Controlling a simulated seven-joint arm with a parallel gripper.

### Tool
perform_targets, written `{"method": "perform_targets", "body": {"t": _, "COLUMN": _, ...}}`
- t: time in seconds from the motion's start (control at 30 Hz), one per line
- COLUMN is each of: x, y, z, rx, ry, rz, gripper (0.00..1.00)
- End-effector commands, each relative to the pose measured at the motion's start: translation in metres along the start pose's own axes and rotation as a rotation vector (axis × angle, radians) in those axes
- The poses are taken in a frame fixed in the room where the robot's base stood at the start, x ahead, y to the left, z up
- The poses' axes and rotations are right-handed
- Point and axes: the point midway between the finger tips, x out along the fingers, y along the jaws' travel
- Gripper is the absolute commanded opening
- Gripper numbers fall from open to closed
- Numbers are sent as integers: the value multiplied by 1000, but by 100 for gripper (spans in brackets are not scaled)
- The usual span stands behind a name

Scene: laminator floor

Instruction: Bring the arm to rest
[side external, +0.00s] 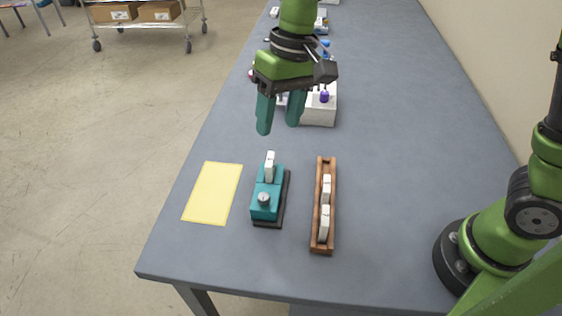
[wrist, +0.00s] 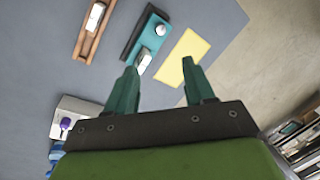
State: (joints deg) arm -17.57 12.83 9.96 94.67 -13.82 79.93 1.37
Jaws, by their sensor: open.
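My gripper (side external: 279,116) is open and empty, raised above the table behind the teal device. Its two teal fingers (wrist: 157,83) also show in the wrist view, spread apart with nothing between them. The device also shows in the wrist view (wrist: 150,35). The gripper is apart from all of these things.
A yellow sheet (side external: 212,193) lies left of the device. A wooden tray (side external: 319,240) holding white blocks (side external: 325,222) lies to its right. A white box (side external: 320,113) with a purple-topped item stands behind the gripper. The table's (side external: 420,150) right side is clear.

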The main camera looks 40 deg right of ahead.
Motion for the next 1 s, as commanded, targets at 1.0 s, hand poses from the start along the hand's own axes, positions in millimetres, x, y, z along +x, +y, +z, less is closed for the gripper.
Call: {"method": "perform_targets", "body": {"t": 1.0, "x": -45, "y": 159, "z": 108, "rx": 224, "ry": 519, "rz": -73, "gripper": 53}}
